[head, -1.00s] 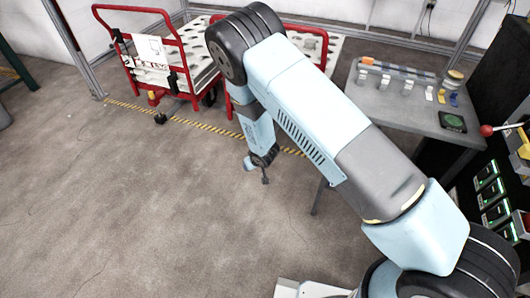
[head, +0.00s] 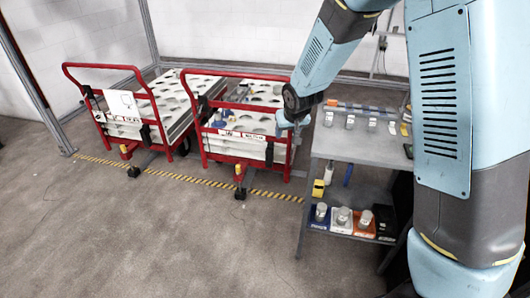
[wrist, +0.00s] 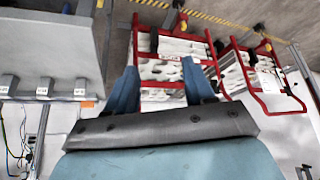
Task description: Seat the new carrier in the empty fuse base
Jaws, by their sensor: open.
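My gripper (head: 292,122) is in front of the right red cart, close to the left edge of the grey table. In the wrist view its two blue fingers (wrist: 160,68) stand apart with nothing between them. I cannot pick out the new carrier or the empty fuse base for certain in either current view. Several small grey pieces (head: 350,122) stand in a row on the table top (head: 345,146), too small to identify. They also show along the table edge in the wrist view (wrist: 42,88).
Two red carts (head: 122,98) (head: 245,140) with white slotted decks stand at the back. The table's lower shelf holds a yellow item (head: 318,188) and cylinders on blue, white and orange trays (head: 365,230). Yellow-black tape crosses the floor. Open floor (head: 150,240) lies front left.

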